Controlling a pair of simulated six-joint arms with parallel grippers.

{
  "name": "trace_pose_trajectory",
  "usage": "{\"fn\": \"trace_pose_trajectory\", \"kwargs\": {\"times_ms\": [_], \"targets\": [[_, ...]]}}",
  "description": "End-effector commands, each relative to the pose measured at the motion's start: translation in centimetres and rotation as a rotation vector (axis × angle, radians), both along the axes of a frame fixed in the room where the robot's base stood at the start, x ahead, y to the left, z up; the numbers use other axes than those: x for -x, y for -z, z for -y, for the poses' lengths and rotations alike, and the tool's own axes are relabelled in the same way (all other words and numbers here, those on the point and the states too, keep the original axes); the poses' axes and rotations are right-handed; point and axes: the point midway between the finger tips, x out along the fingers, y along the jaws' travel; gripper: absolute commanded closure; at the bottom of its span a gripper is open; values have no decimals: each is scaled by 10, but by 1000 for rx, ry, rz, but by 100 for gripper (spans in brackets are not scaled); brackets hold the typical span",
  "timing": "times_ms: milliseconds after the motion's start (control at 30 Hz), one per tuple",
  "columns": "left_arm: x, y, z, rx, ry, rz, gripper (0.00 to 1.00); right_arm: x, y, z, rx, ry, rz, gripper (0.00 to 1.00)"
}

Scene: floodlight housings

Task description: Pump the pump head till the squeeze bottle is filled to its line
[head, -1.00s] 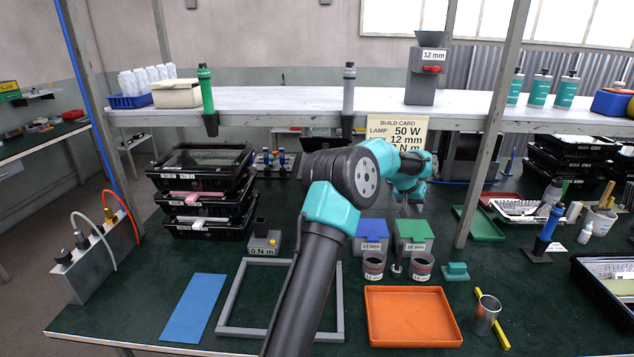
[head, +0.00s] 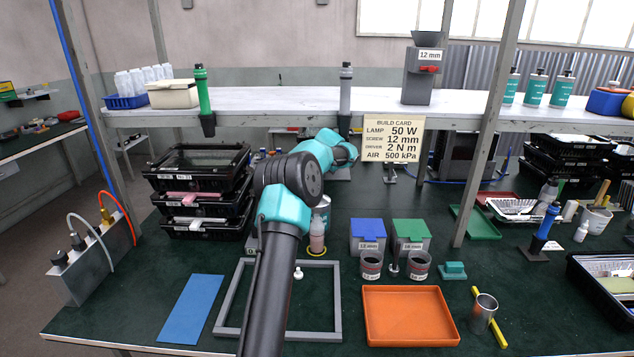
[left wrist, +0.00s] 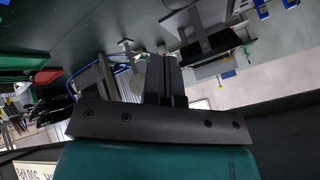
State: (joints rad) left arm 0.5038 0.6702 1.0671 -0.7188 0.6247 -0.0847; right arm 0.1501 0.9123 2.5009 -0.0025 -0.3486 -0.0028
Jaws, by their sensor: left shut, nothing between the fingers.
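A small bottle with pinkish contents (head: 317,240), which looks like the squeeze bottle, stands upright just right of my left arm in the head view. Its fill line and level are too small to read. A grey container (head: 325,212) shows partly behind it. The arm covers much of that spot, and I cannot make out a pump head. My left gripper (left wrist: 165,60) is shut and empty in the left wrist view. In the head view its wrist is raised above and behind the bottle, and its fingers are hidden. My right gripper is not in view.
A small white piece (head: 298,273) is inside the grey frame (head: 338,325). A blue bin (head: 368,228), green bin (head: 411,228), grey cups and an orange tray (head: 372,338) are to the right. Stacked black trays (head: 150,190) stand left. The shelf (head: 270,112) runs overhead.

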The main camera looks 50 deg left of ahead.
Motion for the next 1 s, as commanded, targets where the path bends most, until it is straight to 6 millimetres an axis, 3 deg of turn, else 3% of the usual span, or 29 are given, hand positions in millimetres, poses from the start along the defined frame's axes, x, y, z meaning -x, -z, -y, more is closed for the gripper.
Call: {"fn": "trace_pose_trajectory", "kwargs": {"times_ms": [200, 367, 767, 1000], "targets": [[12, -43, -31, -87, -53, 16, 100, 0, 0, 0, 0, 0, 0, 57], [18, -61, -41, -118, -76, 25, 100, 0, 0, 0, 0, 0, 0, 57], [19, -63, -43, -122, -81, 25, 100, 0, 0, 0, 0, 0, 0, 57], [14, -54, -39, -122, -75, 25, 100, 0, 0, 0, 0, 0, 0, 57]]}}
